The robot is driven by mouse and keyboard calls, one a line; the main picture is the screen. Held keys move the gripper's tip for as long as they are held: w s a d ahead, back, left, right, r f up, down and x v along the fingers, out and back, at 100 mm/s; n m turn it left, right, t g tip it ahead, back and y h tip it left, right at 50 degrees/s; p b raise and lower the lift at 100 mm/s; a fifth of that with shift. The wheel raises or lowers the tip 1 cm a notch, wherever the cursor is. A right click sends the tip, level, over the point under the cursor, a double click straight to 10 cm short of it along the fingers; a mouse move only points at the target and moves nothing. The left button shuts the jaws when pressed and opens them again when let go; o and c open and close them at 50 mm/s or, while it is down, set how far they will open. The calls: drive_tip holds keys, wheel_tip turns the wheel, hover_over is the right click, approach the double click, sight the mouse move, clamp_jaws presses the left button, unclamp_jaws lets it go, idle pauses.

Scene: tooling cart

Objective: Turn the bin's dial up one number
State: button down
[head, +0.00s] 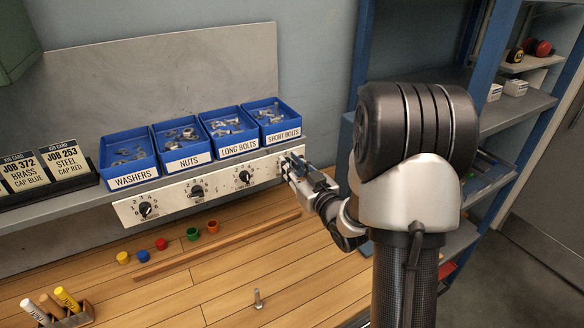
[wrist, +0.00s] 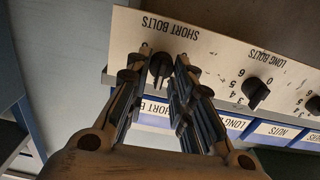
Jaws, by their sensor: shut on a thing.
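The dial panel (head: 222,190) is a pale strip under the row of blue bins, with a black dial for each bin. The short bolts dial (wrist: 161,68) shows between my fingertips in the wrist view, under the SHORT BOLTS print, which appears upside down there. My gripper (head: 296,168) is at the panel's right end in the head view and hides that dial. It is shut on the short bolts dial. The fingers cover most of its numbers, so I cannot read its setting. The short bolts bin (head: 287,124) sits just above.
The long bolts dial (wrist: 256,92) is the neighbouring one. The nuts dial (head: 197,191) and washers dial (head: 146,209) are farther left. Coloured caps and a wooden strip (head: 205,247) lie on the bench below. Blue shelving (head: 490,50) is at right.

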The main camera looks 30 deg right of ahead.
idle(0.5)
drive_tip(key=c, duration=1.5)
unclamp_jaws()
drive_tip(key=shift+o, duration=0.2)
drive_tip(key=s, duration=0.7)
drive_tip(key=shift+s+d, duration=0.15)
drive_tip(key=shift+s, duration=0.15)
drive_tip(key=shift+w, duration=0.1)
